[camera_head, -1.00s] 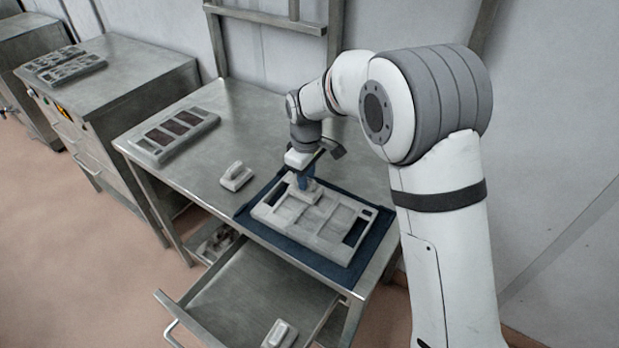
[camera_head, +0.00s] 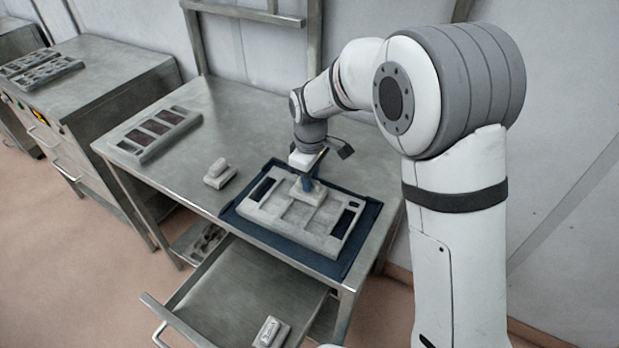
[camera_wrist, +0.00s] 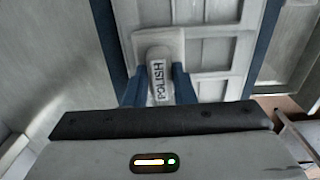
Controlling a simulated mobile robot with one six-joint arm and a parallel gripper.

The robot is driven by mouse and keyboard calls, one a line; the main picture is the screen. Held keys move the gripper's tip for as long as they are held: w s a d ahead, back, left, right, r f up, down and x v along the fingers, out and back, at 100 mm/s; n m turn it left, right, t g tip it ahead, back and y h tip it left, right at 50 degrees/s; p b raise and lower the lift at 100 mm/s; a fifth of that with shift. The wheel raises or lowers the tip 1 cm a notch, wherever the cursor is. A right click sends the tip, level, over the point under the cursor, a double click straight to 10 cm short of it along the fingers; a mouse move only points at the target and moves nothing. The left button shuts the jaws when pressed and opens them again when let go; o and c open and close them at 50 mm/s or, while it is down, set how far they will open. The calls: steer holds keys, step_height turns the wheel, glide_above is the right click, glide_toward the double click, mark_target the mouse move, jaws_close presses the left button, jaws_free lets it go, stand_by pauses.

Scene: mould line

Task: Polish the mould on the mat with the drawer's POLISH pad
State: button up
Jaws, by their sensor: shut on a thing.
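The grey mould (camera_head: 287,212) lies on the dark blue mat (camera_head: 374,218) at the table's front right. It has raised ribs, recessed panels and dark openings at its ends. My gripper (camera_head: 306,184) is above the mould's far side, its blue fingers shut on the POLISH pad (camera_head: 309,194). In the wrist view the pad (camera_wrist: 157,72) shows its POLISH label between the fingers. Its broad base appears to rest on the mould (camera_wrist: 206,52); exact contact is hard to tell. The drawer (camera_head: 222,292) below is pulled open.
A similar pad (camera_head: 271,331) lies in the drawer, its label unreadable. Another pad (camera_head: 219,173) stands on the table left of the mat. A second mould (camera_head: 148,152) lies at the table's far left. A cabinet (camera_head: 110,72) stands beyond. Bare table lies behind the mat.

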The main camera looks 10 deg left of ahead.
steer(key=shift+s+d+b, duration=0.25)
steer(key=shift+d, duration=0.7)
steer(key=shift+s+d+b, duration=0.2)
steer(key=shift+s+d, duration=0.05)
steer(key=shift+d, duration=0.7)
steer(key=shift+s+d+b, duration=0.25)
steer(key=shift+d, duration=0.7)
steer(key=shift+w+a+p, duration=0.3)
steer(key=shift+w+a, duration=0.1)
steer(key=shift+a, duration=1.15)
steer(key=shift+w+a+p, duration=0.35)
steer(key=shift+w+a, duration=0.05)
steer(key=shift+a, duration=1.1)
steer(key=shift+w+a+p, duration=0.3)
steer(key=shift+w+a, duration=0.1)
steer(key=shift+a, duration=1.15)
steer(key=shift+w+a, duration=0.15)
steer(key=shift+a, duration=0.5)
steer(key=shift+w+a, duration=0.15)
steer(key=shift+a, duration=0.45)
steer(key=shift+p, duration=0.3)
step_height(320, 180, up, 8)
steer(key=p, duration=0.5)
